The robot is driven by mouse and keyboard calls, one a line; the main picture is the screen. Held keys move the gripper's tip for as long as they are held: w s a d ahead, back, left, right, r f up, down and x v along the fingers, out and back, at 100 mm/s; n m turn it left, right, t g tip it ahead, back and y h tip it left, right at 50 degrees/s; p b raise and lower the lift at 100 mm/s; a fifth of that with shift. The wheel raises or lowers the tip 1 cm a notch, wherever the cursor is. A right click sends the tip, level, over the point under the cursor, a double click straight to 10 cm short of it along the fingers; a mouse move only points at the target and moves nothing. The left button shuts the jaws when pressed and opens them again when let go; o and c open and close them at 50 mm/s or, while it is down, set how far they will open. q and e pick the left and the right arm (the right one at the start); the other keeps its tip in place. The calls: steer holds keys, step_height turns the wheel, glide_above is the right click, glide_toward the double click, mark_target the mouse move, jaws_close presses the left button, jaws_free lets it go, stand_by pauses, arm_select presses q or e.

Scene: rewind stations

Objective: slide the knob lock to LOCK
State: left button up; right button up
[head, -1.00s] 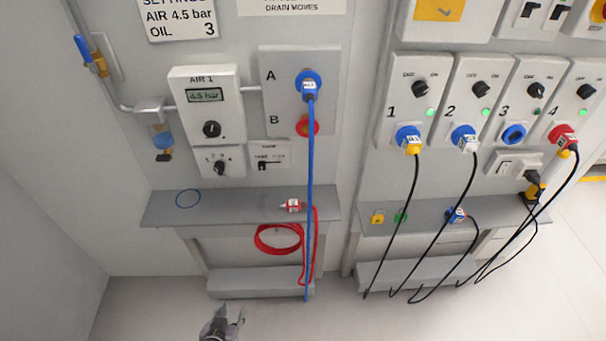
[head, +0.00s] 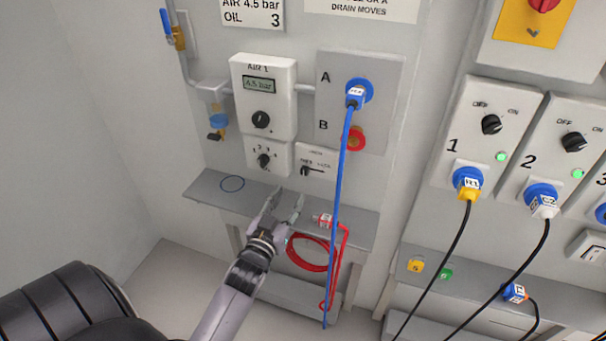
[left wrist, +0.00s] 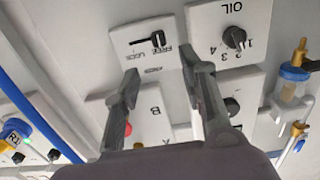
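The knob lock is a small white plate (head: 321,158) below the AIR 1 unit, with a black slider (head: 306,170) at the left end of its slot, by FREE. In the left wrist view the plate (left wrist: 125,39) appears upside down, its black slider (left wrist: 158,40) at the FREE end. My left gripper (head: 286,193) is open and empty, just below and left of the plate in the head view. In the left wrist view the open fingers (left wrist: 162,66) reach toward the plate; I cannot tell whether they touch anything. My right gripper is not in view.
Left of the lock is the OIL dial plate (head: 268,157), with the AIR 1 unit (head: 279,80) above. A blue hose (head: 340,205) hangs right of the lock. A grey shelf (head: 211,193) below bears a red connector (head: 323,221); a coiled red hose (head: 305,262) hangs under it.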

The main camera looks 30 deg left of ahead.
mark_target(303, 172)
arm_select(q)
steer(key=x, duration=1)
steer(key=shift+w+d, duration=0.1)
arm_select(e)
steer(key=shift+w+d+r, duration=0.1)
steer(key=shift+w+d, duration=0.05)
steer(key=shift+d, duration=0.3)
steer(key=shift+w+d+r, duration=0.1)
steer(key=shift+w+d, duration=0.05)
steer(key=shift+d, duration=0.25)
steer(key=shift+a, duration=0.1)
arm_select(q)
steer(key=c, duration=0.5)
jaws_close()
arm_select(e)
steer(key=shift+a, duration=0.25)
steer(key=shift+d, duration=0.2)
